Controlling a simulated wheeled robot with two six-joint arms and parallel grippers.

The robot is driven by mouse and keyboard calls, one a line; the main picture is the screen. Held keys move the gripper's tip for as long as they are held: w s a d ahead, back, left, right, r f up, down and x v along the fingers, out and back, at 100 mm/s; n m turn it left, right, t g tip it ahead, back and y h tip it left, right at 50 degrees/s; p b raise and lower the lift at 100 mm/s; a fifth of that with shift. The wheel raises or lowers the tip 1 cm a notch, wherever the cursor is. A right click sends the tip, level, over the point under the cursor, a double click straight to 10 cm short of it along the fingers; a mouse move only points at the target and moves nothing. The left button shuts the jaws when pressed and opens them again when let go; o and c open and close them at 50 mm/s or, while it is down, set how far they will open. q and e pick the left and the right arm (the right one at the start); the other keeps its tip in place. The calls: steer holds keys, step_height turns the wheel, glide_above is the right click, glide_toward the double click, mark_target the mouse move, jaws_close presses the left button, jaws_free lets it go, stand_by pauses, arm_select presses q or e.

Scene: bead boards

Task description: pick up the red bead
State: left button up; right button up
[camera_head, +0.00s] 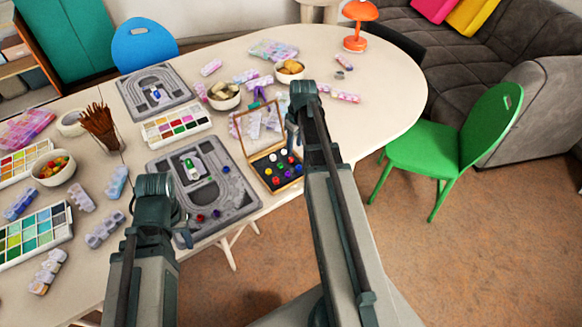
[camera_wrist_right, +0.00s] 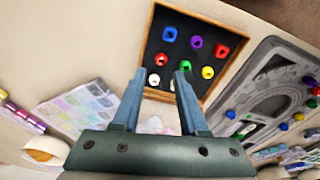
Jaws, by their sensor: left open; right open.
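The red bead (camera_head: 276,180) sits in the front row of a dark-lined wooden box (camera_head: 255,182) with an open lid. In the right wrist view the red bead (camera_wrist_right: 221,50) is at the right of the row, beside a purple bead (camera_wrist_right: 196,42). My right gripper (camera_head: 299,95) is in front of and above the box's right side in the head view. In the wrist view its fingers (camera_wrist_right: 161,75) are apart with nothing held, pointing toward the box, left of the red bead. My left gripper (camera_head: 158,190) is beside the near grey board, its fingers barely visible.
Blue, yellow, green and white beads share the box. The near grey board (camera_head: 236,196) lies left of it, with small beads on it. Paint sets, bowls and a brush cup (camera_head: 103,130) crowd the left. The table's right end (camera_head: 390,105) is clear.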

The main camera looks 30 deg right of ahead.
mark_target(292, 163)
arm_select(q)
steer(key=shift+f+b, duration=0.5)
steer(key=shift+f, duration=0.5)
arm_select(e)
steer(key=shift+w+f, duration=0.1)
steer(key=shift+f, duration=0.9)
arm_select(q)
steer(key=shift+f, duration=0.1)
arm_select(e)
steer(key=shift+f, duration=0.1)
arm_select(q)
step_height(292, 163, down, 5)
steer(key=b, duration=0.5)
arm_select(e)
steer(key=f, duration=0.3)
steer(key=w+f, duration=0.1)
steer(key=f, duration=0.1)
steer(key=shift+a, duration=0.25)
steer(key=shift+r, duration=0.1)
jaws_close()
